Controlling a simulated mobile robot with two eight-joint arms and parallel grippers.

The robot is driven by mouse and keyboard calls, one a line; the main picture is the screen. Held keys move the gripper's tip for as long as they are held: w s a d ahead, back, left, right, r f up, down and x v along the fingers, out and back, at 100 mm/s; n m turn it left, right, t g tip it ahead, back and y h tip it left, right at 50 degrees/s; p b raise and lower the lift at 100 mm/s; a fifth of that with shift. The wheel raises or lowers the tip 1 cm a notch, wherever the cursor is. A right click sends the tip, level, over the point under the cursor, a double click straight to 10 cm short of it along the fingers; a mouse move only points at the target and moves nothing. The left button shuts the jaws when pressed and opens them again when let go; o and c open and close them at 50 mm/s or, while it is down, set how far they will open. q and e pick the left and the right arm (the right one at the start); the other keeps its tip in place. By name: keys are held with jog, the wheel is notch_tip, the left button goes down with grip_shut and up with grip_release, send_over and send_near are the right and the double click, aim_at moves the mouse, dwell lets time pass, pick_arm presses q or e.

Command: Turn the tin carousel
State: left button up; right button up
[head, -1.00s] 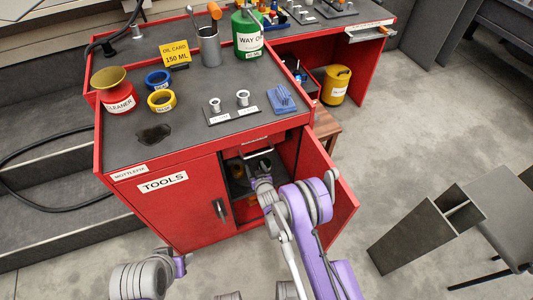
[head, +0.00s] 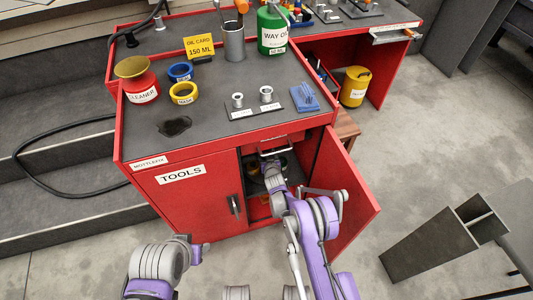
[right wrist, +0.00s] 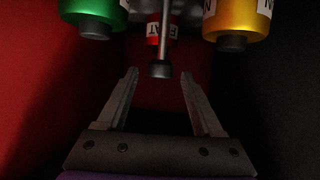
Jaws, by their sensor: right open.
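The tin carousel stands in the open right compartment of the red cabinet (head: 192,205), mostly hidden by my right arm in the head view. The right wrist view shows a green tin (right wrist: 95,18), a yellow tin (right wrist: 236,22) and a red tin (right wrist: 152,33) around a thin grey rod with a dark round end (right wrist: 160,69). My right gripper (right wrist: 159,72) is open and empty. The rod's end appears between its fingertips; I cannot tell whether they touch it. In the head view my right gripper (head: 272,178) is inside the compartment. My left gripper is not in view.
The open cabinet door (head: 348,190) stands close to the right of my right arm. On the cabinet top are a cleaner tin (head: 138,84), tape rolls and a green can (head: 272,35). A grey bin (head: 430,245) stands on the floor at right.

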jog(key=shift+w+f, duration=0.2)
jog(key=shift+w, duration=0.25)
grip_shut()
dwell(1.2)
